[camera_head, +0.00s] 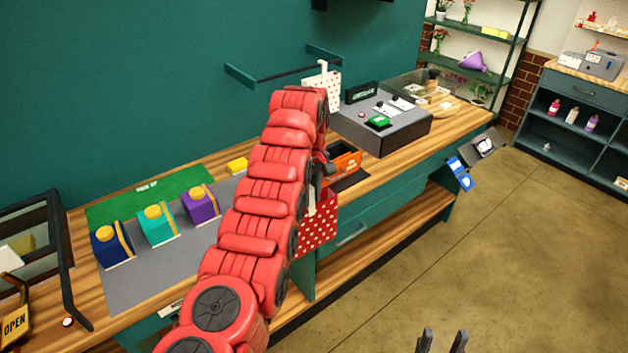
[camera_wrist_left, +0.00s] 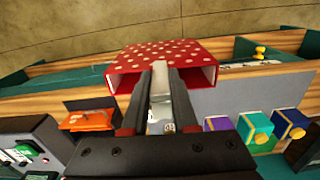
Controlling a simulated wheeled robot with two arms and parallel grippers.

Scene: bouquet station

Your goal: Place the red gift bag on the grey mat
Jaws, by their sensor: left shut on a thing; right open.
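The red gift bag with white dots (camera_head: 318,232) hangs at the counter's front edge, partly hidden behind my red left arm. In the left wrist view the bag (camera_wrist_left: 165,50) is just beyond my left gripper (camera_wrist_left: 160,75), its open side facing the camera. The gripper is shut on the bag, with a pale strip between the fingers. In the head view the left gripper is mostly hidden by the arm. The grey mat (camera_head: 130,285) lies on the counter to the left and also shows in the wrist view (camera_wrist_left: 240,95). My right gripper (camera_head: 440,343) is open and empty at the bottom edge.
Blue (camera_head: 112,245), teal (camera_head: 157,225) and purple (camera_head: 201,204) boxes stand along the mat's back part. A green pick-up mat (camera_head: 150,188) lies behind. An orange box (camera_head: 345,160) and grey console (camera_head: 385,130) are to the right. The mat's front strip is bare.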

